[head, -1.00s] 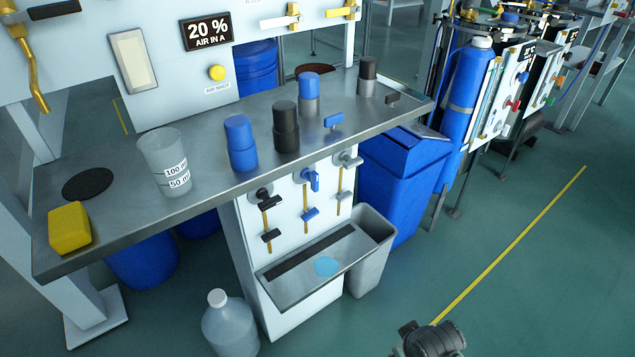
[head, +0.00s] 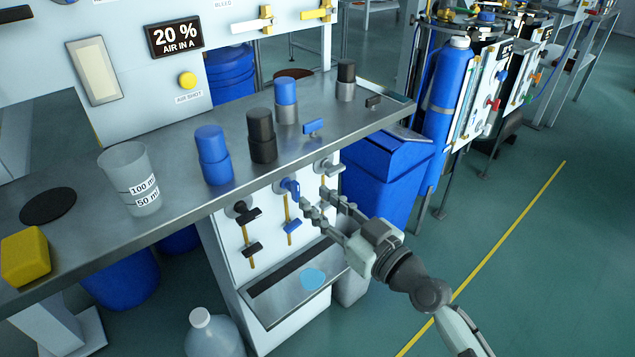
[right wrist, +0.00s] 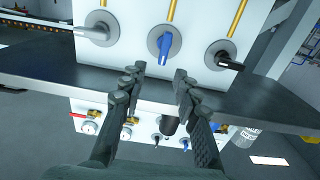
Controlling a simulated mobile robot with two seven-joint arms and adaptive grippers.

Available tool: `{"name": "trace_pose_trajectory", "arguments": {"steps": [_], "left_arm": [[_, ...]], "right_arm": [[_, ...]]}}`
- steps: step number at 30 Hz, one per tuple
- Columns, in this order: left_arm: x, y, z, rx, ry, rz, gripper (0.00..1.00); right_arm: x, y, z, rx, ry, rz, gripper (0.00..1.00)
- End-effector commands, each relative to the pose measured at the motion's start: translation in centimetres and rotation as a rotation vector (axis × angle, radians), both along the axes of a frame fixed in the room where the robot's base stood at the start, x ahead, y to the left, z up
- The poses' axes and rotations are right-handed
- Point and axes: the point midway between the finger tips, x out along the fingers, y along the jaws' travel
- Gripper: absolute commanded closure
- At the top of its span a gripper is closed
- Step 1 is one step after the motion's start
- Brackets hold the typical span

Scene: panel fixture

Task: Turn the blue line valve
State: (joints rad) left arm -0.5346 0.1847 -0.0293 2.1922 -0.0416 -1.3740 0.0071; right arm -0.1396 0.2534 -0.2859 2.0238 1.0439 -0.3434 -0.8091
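The blue valve (head: 290,187) is on the white panel under the bench edge, with a round grey base. In the right wrist view the blue valve (right wrist: 163,44) shows upside down, ahead of the fingers and between them sideways. A second blue handle (head: 292,226) sits lower on the same yellow pipe. My right gripper (head: 318,201) is open and empty, close to the panel just right of the blue valve; the wrist view shows its two fingers (right wrist: 158,80) apart, with no visible contact with the valve. My left gripper is not in view.
A black valve (head: 242,211) is left of the blue one and a grey valve (head: 328,168) right. The metal bench (head: 180,205) overhangs, carrying bottles and a beaker (head: 128,172). A drip tray (head: 270,307) juts out below. Floor to the right is open.

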Motion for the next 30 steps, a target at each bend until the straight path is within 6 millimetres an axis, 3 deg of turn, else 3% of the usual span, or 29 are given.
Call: {"name": "trace_pose_trajectory", "arguments": {"steps": [12, 24, 30], "left_arm": [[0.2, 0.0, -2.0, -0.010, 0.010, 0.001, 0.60], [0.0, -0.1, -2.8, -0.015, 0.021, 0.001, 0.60], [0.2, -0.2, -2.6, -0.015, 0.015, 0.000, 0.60]], "right_arm": [[5.0, 3.6, 0.1, 0.003, 0.003, 0.000, 0.69], [5.8, 4.3, -0.1, 0.000, 0.004, 0.001, 0.69], [5.8, 4.3, -0.1, -0.001, 0.004, 0.001, 0.91]]}}
